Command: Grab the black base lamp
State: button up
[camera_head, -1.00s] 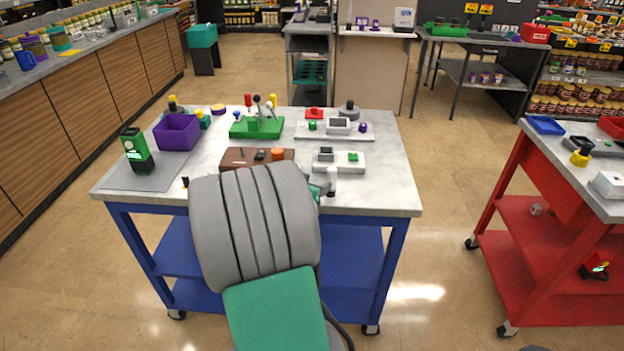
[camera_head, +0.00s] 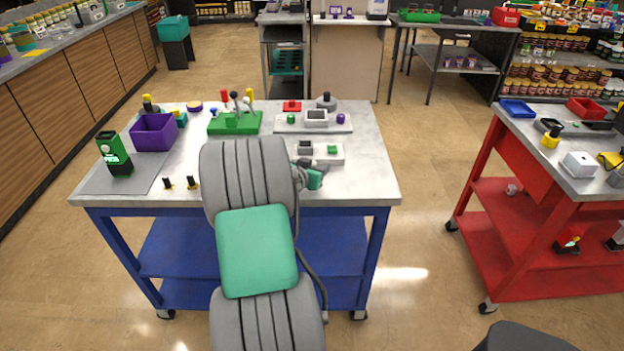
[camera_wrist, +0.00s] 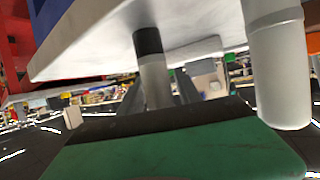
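The wrist view appears upside down, with the tabletop at its upper edge. A lamp-like post (camera_wrist: 152,72) with a black base and a grey body stands against the table there. My gripper (camera_wrist: 160,92) has its dark fingers on either side of the post, with gaps seeming to remain. In the head view, my gripper's green body (camera_head: 314,180) is low over the front right part of the blue-legged table (camera_head: 365,178). I cannot make out the post in the head view; my arm covers that area.
A pale rounded cylinder (camera_wrist: 278,75) is close on the right in the wrist view. On the table are a white-grey box (camera_head: 327,152), a green lever block (camera_head: 237,122), a purple bin (camera_head: 153,133) and two small yellow-black pegs. A red cart (camera_head: 520,170) stands at right.

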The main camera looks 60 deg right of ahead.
grip_shut()
jog(key=shift+r, duration=0.1)
dwell(0.4)
